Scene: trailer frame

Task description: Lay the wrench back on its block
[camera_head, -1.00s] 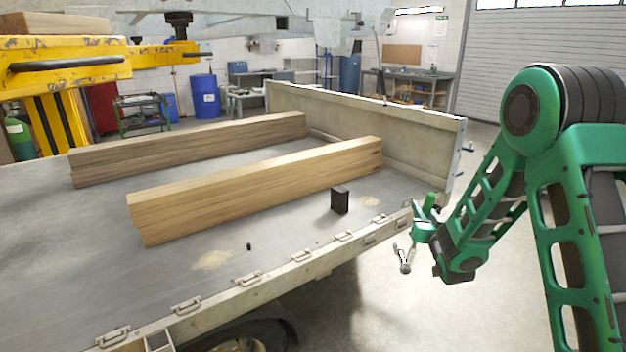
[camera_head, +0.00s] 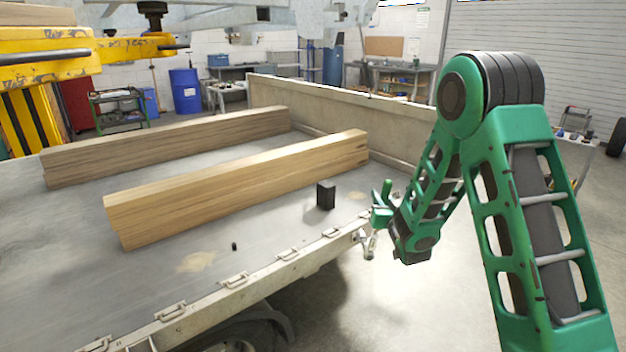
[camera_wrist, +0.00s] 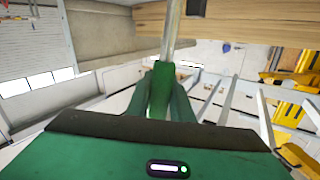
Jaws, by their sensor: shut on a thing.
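The wrench (camera_head: 369,245) is a silver tool hanging from my gripper (camera_head: 379,218), just outside the side edge of the trailer bed in the head view. In the wrist view its shaft (camera_wrist: 172,38) runs up from between the green fingers of my gripper (camera_wrist: 162,88), which are shut on it. The wrench's far end is out of that view. A small black block (camera_head: 326,195) stands upright on the bed, left of my gripper and apart from it. I take it to be the wrench's block. Nothing lies on its top.
Two long wooden beams (camera_head: 230,187) (camera_head: 170,145) lie across the grey bed. A small dark peg (camera_head: 234,246) stands near the front edge. Metal loops line the side rail (camera_head: 283,262). A raised end board (camera_head: 340,112) closes the far end. Bed around the block is bare.

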